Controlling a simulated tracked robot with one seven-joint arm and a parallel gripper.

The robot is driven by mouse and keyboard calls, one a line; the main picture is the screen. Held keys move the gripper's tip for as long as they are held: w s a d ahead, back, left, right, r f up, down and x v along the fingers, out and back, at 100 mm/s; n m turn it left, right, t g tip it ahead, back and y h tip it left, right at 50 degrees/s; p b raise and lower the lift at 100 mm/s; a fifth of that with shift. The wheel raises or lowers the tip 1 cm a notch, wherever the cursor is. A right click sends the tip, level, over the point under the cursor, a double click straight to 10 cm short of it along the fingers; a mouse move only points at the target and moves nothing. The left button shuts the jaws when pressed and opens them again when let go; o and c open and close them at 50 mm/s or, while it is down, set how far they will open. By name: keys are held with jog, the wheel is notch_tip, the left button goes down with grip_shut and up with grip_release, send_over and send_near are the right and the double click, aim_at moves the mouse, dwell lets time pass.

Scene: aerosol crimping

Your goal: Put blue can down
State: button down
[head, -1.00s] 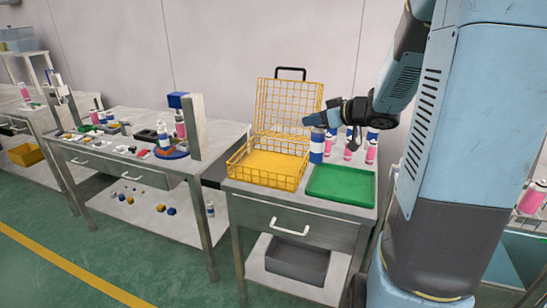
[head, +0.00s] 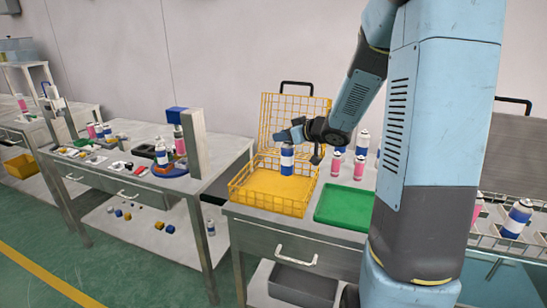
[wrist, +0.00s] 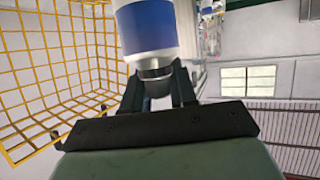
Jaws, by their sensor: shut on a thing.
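A blue and white can (head: 287,160) is held upright at its top by my gripper (head: 288,143). In the head view it appears over the right part of the yellow wire basket (head: 246,205); I cannot tell whether its base touches the basket floor. In the wrist view the can (wrist: 147,28) sits between the two dark fingers (wrist: 157,88), which are closed on its narrow neck end. The basket's yellow wire grid (wrist: 50,60) shows to the left of the can there.
A green tray (head: 340,208) lies right of the basket on the same bench. Several pink cans (head: 337,163) and blue ones stand behind the tray. The basket's raised wire lid (head: 292,115) stands at the back. Another bench (head: 225,150) with cans and small parts is at left.

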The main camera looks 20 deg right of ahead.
jog(key=w+a+f, duration=0.2)
jog(key=w+f, duration=0.1)
jog(key=f, duration=0.5)
jog(key=shift+a+f, duration=0.3)
jog(key=shift+a, duration=0.05)
jog(key=c, duration=1)
grip_release()
jog(key=shift+f, duration=0.15)
jog(key=shift+c, duration=0.2)
jog(key=shift+o, duration=1.4)
